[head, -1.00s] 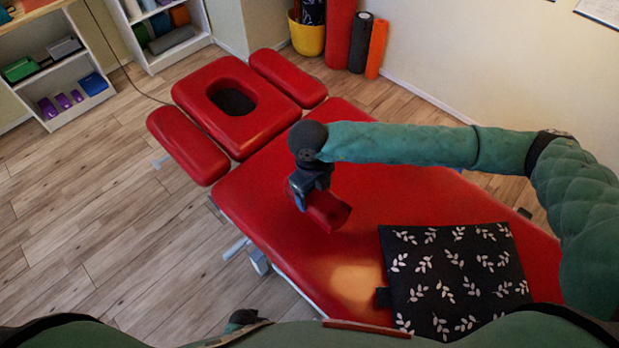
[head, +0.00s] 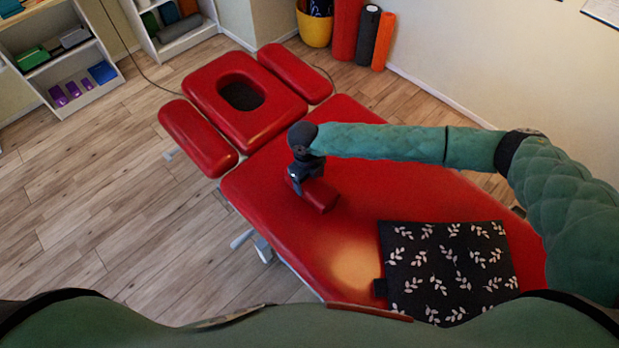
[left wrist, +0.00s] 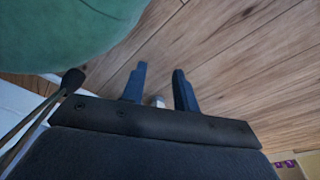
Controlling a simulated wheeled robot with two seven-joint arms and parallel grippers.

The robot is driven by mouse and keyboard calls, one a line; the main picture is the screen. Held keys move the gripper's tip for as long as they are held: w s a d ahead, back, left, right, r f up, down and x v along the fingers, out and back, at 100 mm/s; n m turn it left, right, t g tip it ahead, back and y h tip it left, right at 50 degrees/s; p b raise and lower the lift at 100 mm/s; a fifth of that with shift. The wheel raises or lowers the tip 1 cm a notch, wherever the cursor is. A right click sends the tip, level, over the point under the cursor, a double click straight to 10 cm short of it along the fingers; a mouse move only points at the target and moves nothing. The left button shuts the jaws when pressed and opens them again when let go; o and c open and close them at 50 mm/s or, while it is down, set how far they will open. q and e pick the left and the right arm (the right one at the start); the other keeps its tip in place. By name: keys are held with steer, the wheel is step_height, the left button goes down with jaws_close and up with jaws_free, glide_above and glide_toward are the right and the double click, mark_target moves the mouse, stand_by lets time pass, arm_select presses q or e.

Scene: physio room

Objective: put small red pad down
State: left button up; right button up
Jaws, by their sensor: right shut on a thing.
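The small red pad (head: 322,196) is in my right gripper (head: 303,181), at the middle of the red treatment table (head: 278,232) in the head view. The gripper is shut on it and hides its left end. The pad is low over the table; I cannot tell whether it touches the surface. My left gripper (left wrist: 158,85) shows in the left wrist view with its two fingers apart and nothing between them, over the wooden floor.
A black leaf-patterned cushion (head: 447,270) lies on the table's near right part. The headrest (head: 285,115) and armrests are at the far left. Shelves (head: 62,65) stand at the back left. A yellow bin (head: 314,30) and rolls (head: 367,35) stand by the wall.

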steer(key=shift+f, duration=0.45)
arm_select(q)
steer(key=shift+s+a+f, duration=0.1)
steer(key=shift+s+a, duration=0.05)
steer(key=shift+s, duration=0.5)
arm_select(e)
steer(key=shift+f, duration=0.1)
steer(key=o, duration=1.1)
steer(key=shift+c, duration=0.2)
arm_select(q)
steer(key=shift+w, duration=0.35)
